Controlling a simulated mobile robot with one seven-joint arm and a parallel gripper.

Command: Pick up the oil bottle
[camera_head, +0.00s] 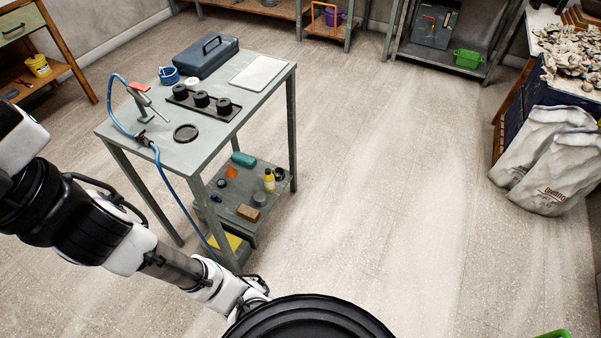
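A small yellow bottle with a dark cap (269,181), which looks like the oil bottle, stands upright on the lower shelf of the grey metal table (262,98). It is near the shelf's right side. My gripper (257,288) is at the end of my white and black arm, low in the picture, in front of the table and apart from the bottle. The gripper is small and partly hidden by my own body, so its finger opening cannot be made out. I see nothing held in it.
By the bottle are a dark round tin (260,199), a wooden block (248,213), a teal item (243,159) and an orange funnel (231,171). A blue hose (170,182) hangs at the table's left front. Floor to the right is clear, up to white sacks (555,165).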

